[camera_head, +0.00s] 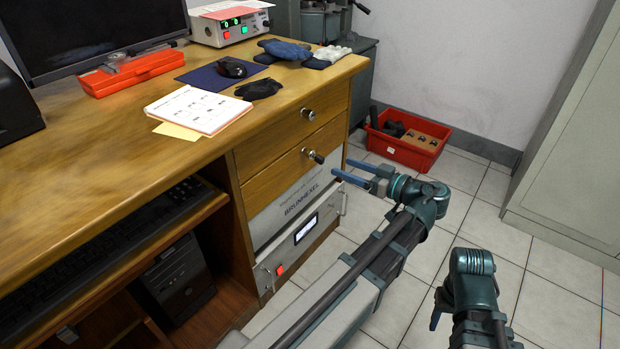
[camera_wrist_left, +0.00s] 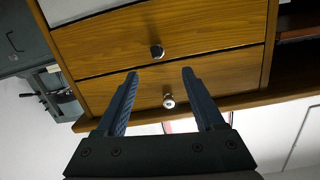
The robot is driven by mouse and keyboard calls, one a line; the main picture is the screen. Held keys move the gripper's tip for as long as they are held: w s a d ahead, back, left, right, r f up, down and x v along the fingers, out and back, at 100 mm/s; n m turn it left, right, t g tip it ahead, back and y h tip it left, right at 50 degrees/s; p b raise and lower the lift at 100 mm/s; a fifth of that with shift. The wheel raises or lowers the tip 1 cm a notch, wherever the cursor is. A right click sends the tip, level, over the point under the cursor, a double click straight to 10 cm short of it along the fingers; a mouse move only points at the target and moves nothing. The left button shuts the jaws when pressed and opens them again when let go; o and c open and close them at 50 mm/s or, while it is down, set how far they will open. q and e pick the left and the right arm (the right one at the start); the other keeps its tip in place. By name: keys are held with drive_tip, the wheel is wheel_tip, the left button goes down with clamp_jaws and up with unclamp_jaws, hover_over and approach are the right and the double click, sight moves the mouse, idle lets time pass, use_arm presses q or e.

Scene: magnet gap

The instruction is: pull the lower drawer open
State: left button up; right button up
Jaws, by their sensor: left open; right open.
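The lower drawer (camera_head: 283,175) is a wooden front, shut flush below the upper drawer (camera_head: 320,108). Its round metal knob (camera_head: 315,156) stands out from the front. My left gripper (camera_head: 347,170) is open and empty, a short way out from this knob and pointing at it. The left wrist view is upside down: there the lower drawer's knob (camera_wrist_left: 157,51) is just beyond the fingertips (camera_wrist_left: 159,74), roughly centred between them and not touched. The upper drawer's knob (camera_wrist_left: 168,101) shows nearer the picture's bottom. My right gripper (camera_head: 437,308) is open, low over the floor, away from the desk.
Below the drawers is a grey instrument panel (camera_head: 302,232) with handles. A red bin (camera_head: 407,138) sits on the floor behind my left gripper. A pale cabinet (camera_head: 570,170) stands at right. The tiled floor before the drawers is clear.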

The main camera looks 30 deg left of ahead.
sight(324, 160)
use_arm(q)
drive_tip(key=shift+w+a+f+n+y+b, duration=0.2)
drive_tip(key=shift+f+n+y+b, duration=0.15)
drive_tip(key=shift+b, duration=0.25)
drive_tip(key=shift+w+a+f+n+y+b, duration=0.15)
drive_tip(key=shift+f+n+y+b, duration=0.1)
drive_tip(key=shift+f+n+b, duration=0.3)
use_arm(e)
wheel_tip(324, 160, down, 4)
drive_tip(key=shift+r, duration=0.1)
use_arm(q)
drive_tip(key=shift+r, duration=0.1)
drive_tip(key=shift+w+a, duration=0.2)
drive_tip(key=shift+a, duration=2.3)
drive_tip(key=shift+w+a, duration=0.2)
drive_tip(key=shift+a, duration=2.25)
drive_tip(key=shift+c, duration=0.2)
clamp_jaws()
